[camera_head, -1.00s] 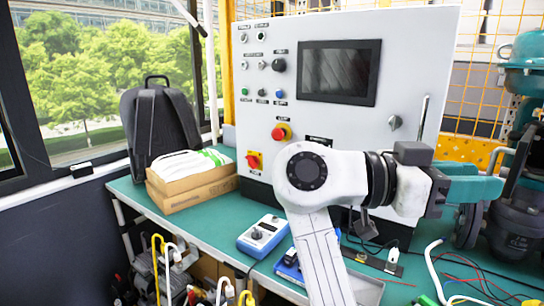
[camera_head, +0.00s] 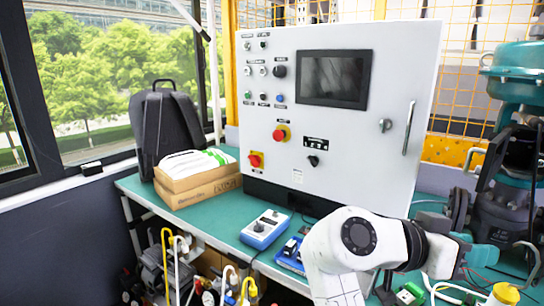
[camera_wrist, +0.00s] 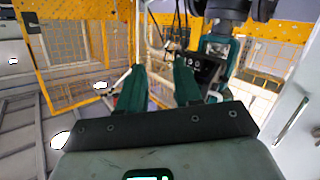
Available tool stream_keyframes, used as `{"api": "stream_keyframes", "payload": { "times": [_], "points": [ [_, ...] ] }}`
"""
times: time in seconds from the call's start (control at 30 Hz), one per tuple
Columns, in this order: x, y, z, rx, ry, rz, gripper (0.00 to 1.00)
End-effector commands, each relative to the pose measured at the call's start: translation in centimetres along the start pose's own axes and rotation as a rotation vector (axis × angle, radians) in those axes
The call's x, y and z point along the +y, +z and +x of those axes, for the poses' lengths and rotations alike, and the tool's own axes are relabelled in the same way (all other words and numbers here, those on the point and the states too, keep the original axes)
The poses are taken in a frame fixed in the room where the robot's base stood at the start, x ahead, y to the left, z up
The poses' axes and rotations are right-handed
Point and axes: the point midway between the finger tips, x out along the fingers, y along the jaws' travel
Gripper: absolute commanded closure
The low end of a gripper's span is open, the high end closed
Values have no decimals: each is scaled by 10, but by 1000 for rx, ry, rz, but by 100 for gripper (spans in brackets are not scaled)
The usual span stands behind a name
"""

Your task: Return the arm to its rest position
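My gripper (camera_head: 482,256) is low at the right of the head view, beyond my white arm's elbow. It is in front of the workbench's right part and below the teal valve machine (camera_head: 515,130). In the wrist view my gripper's two teal fingers (camera_wrist: 159,75) stand apart with a gap between them, and nothing is held. The arm's lower part runs off the bottom edge of the head view. The exact clearance between my gripper and the bench items cannot be told.
The white control cabinet (camera_head: 355,140) stands on the teal workbench (camera_head: 215,215). A blue-and-grey box (camera_head: 264,229) lies at the bench front, beside a blue tray. Cartons (camera_head: 195,185) and a backpack (camera_head: 165,125) are at left.

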Motion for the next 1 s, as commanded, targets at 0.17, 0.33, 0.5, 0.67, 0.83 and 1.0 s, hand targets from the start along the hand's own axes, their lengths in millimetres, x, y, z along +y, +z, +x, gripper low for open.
{"api": "stream_keyframes", "payload": {
  "times": [0.17,0.33,0.5,0.67,0.83,1.0],
  "points": [
    [-1,55,34,-116,-112,-175,66],
    [11,137,67,-283,-284,-398,66],
    [41,217,80,-451,-476,-596,66],
    [82,280,74,-600,-664,-741,66],
    [134,332,50,-747,-879,-856,66],
    [171,358,24,-837,-1037,-908,66]
  ]
}}
